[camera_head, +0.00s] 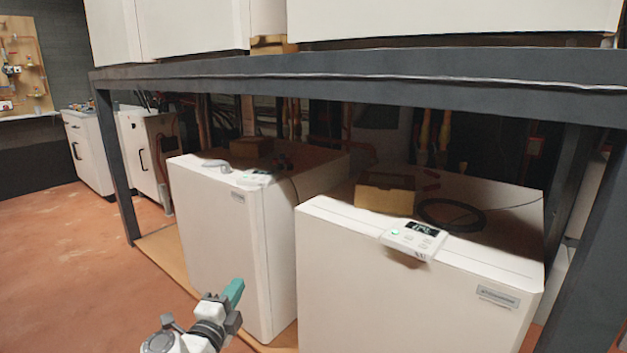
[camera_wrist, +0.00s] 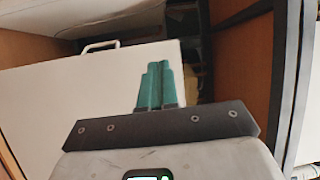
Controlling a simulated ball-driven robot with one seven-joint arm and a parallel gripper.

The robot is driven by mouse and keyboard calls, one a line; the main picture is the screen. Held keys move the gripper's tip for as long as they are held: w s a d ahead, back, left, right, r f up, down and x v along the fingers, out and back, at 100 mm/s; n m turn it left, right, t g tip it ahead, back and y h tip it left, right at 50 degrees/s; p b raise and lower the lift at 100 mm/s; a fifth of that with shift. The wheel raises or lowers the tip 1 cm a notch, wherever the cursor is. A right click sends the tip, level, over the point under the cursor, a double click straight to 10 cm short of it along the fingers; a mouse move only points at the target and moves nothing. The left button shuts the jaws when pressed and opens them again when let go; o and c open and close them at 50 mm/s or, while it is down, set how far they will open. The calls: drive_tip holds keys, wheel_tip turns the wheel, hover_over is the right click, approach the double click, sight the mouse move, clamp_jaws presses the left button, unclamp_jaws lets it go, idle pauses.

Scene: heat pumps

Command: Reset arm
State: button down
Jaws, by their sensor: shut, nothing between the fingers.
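My gripper (camera_head: 235,290) is in the lower middle of the head view, in front of the left white heat pump (camera_head: 228,240). Its teal fingers lie together with nothing between them. In the wrist view the shut fingers (camera_wrist: 158,85) point away from the camera, in front of a white surface with a handle-like loop on its top edge. I cannot tell from the pictures whether the fingers touch anything. A right white heat pump (camera_head: 400,295) stands beside the left one, with a lit control panel (camera_head: 414,238) at its front top edge.
A dark metal frame (camera_head: 350,66) spans above both heat pumps, carrying more white units. A cardboard box (camera_head: 386,193) and a black cable coil (camera_head: 452,215) lie on the right pump. White cabinets (camera_head: 88,150) stand at the back left. The reddish floor (camera_head: 70,260) at left is clear.

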drive_tip(key=w+d+f+n+t+y, duration=0.1)
drive_tip(key=w+d+n+y, duration=0.1)
drive_tip(key=d+n+y, duration=0.3)
drive_tip(key=w+d+f+n+t+y, duration=0.1)
drive_tip(key=w+d+f+n, duration=0.15)
drive_tip(key=d, duration=0.55)
drive_tip(key=s+d+f+n+g+y, duration=0.4)
drive_tip(key=s+d+f+n, duration=0.2)
drive_tip(key=d+n, duration=0.3)
drive_tip(key=s+d+f+n+g+h, duration=0.1)
drive_tip(key=s+d+f+g, duration=0.4)
drive_tip(key=s, duration=0.5)
drive_tip(key=s+d+f+n+g+h, duration=0.15)
drive_tip(key=s+d+f, duration=0.25)
drive_tip(key=s+d, duration=0.5)
drive_tip(key=s+d+f+n+g+h, duration=0.15)
drive_tip(key=s+d+f+g, duration=0.3)
drive_tip(key=s, duration=0.75)
drive_tip(key=s+d+r+m+g+h, duration=0.1)
drive_tip(key=s+d+g, duration=0.1)
drive_tip(key=s, duration=0.7)
drive_tip(key=s+d+r+g+h, duration=0.1)
drive_tip(key=s+d+g, duration=0.15)
drive_tip(key=s, duration=0.55)
wheel_tip(320, 180, up, 24)
drive_tip(key=p, duration=2.4)
drive_tip(key=shift+w+a+r+p, duration=0.15)
drive_tip(key=shift+w+a+p, duration=0.2)
